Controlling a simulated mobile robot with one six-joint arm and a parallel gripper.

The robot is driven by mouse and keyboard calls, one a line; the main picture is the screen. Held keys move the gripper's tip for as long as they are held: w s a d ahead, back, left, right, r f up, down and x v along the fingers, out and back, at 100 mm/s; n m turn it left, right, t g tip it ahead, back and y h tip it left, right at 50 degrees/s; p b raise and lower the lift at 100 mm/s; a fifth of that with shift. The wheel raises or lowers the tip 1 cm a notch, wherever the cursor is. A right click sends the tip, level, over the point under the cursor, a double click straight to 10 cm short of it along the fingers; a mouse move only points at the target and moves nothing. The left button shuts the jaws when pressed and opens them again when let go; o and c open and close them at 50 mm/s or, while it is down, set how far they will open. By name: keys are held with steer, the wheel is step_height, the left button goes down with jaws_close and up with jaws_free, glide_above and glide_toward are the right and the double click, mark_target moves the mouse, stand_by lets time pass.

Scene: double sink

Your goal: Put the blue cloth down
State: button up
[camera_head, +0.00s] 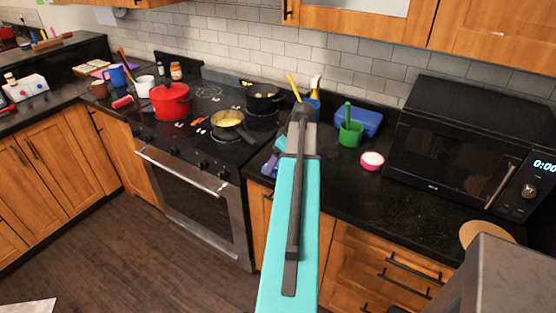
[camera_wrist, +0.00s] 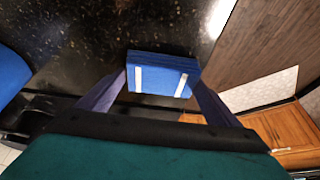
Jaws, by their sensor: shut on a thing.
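The blue cloth (camera_wrist: 160,72) looks like a small folded blue block with two white stripes. In the wrist view it sits between the two purple fingers of my gripper (camera_wrist: 161,84), which is shut on it. Behind it are the dark speckled counter and the counter's edge. I cannot tell whether the cloth touches the counter. In the head view my teal arm hides most of my gripper, with a bit of purple finger (camera_head: 270,165) showing at the counter's front edge.
A green mug (camera_head: 351,133), blue container (camera_head: 372,119) and pink bowl (camera_head: 372,161) stand beyond my arm. A microwave (camera_head: 455,150) is at right. The stove with a red pot (camera_head: 170,101) and pan (camera_head: 228,119) is left.

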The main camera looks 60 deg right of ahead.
steer(key=shift+f, duration=0.15)
steer(key=o, duration=0.8)
steer(key=shift+o, duration=0.2)
steer(key=b+v, duration=0.2)
steer(key=v, duration=1)
steer(key=shift+r+b, duration=0.25)
steer(key=shift+b, duration=0.15)
